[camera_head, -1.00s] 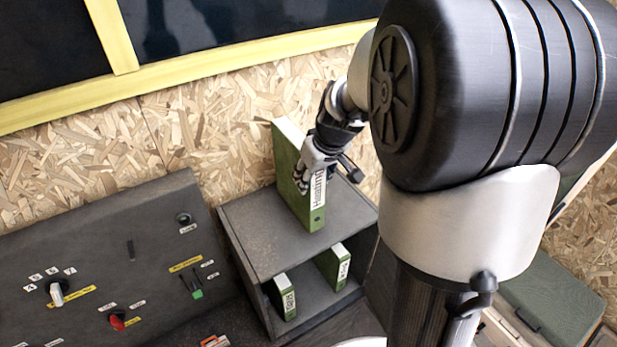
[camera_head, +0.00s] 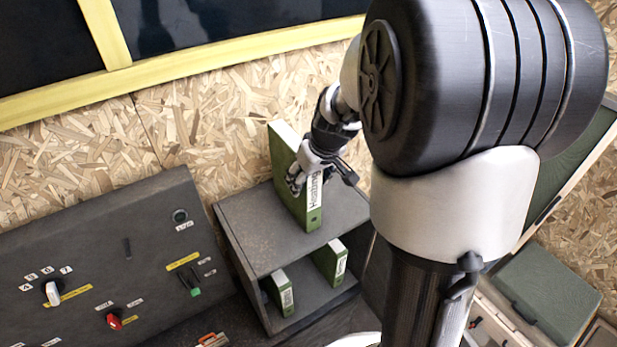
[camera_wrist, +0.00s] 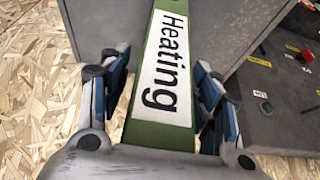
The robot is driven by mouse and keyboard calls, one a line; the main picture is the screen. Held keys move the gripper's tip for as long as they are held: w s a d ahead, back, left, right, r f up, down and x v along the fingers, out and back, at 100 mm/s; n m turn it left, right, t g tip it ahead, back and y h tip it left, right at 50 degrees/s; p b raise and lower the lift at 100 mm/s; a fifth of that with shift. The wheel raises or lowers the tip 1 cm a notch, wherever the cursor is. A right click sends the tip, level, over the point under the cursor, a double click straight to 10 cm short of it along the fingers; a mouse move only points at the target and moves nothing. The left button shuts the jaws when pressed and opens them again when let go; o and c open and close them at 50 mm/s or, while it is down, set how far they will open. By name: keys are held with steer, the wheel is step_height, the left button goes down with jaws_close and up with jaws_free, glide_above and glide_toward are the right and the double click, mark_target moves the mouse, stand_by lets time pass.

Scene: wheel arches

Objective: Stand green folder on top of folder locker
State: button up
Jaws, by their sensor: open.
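The green folder (camera_head: 286,165) with a white "Heating" label stands upright on top of the grey folder locker (camera_head: 250,235). My gripper (camera_head: 308,180) is at the folder's spine, on its upper part. In the wrist view the green spine (camera_wrist: 160,135) lies between my gripper's two fingers (camera_wrist: 158,112), which are spread apart with a gap on each side. The locker top (camera_wrist: 105,20) shows beyond the spine. The folder's far side is partly hidden by the gripper.
Two more green folders (camera_head: 281,292) (camera_head: 331,262) stand on the locker's shelf below. A dark control panel (camera_head: 100,270) with knobs stands to the left. The chipboard wall (camera_head: 200,130) is close behind. A green case (camera_head: 548,290) lies at the right.

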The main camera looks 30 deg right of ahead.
steer(key=v, duration=1.2)
steer(key=s+a+f, duration=0.1)
steer(key=s+a, duration=1.4)
steer(key=s, duration=0.4)
steer(key=shift+f, duration=0.15)
steer(key=shift+s, duration=0.1)
step_height(320, 180, down, 28)
steer(key=b, duration=2.8)
steer(key=shift+r, duration=0.25)
